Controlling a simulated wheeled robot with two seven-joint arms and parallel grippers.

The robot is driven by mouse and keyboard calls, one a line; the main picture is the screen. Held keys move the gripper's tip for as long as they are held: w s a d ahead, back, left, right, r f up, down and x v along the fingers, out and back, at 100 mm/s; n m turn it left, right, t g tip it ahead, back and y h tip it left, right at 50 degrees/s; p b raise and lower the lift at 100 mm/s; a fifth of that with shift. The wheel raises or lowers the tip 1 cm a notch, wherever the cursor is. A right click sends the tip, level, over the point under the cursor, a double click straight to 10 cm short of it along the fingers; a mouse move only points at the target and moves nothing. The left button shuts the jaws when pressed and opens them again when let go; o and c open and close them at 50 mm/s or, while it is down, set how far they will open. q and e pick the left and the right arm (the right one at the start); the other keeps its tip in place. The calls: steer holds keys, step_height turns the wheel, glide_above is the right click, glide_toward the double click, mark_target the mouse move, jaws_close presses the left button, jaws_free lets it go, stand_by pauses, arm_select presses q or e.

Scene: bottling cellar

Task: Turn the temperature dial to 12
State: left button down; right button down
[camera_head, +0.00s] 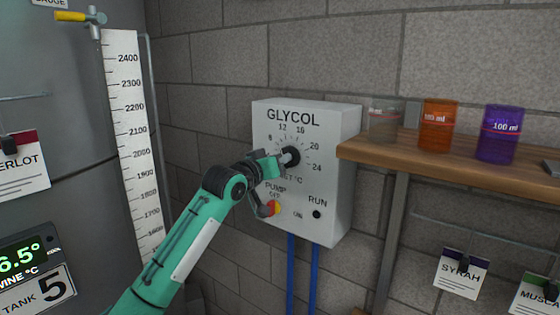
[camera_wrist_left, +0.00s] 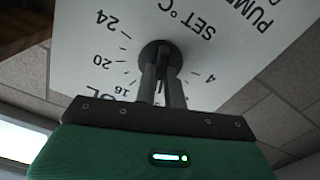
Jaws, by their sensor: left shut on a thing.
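The temperature dial (camera_head: 294,154) is a round black knob on the white GLYCOL box (camera_head: 335,180), ringed by printed numbers from 4 to 24. My left gripper (camera_head: 284,159) reaches it from the front left and is shut on its middle. In the left wrist view the dial (camera_wrist_left: 159,47) appears upside down, with both fingers of the left gripper (camera_wrist_left: 162,75) closed on it. The fingers cover part of the scale and hide the dial's pointer, so I cannot tell its setting. My right gripper is not in view.
A wooden shelf (camera_head: 400,149) with a clear, an orange (camera_head: 438,128) and a purple beaker (camera_head: 499,137) lies close right. A steel tank (camera_head: 75,120) stands left.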

arm_select(q)
steer(key=c, duration=1.5)
jaws_free()
steer(key=shift+r, duration=0.1)
steer(key=b+v, duration=0.6)
steer(key=v, duration=0.7)
steer(key=shift+s+a, duration=0.25)
steer(key=shift+s, duration=0.05)
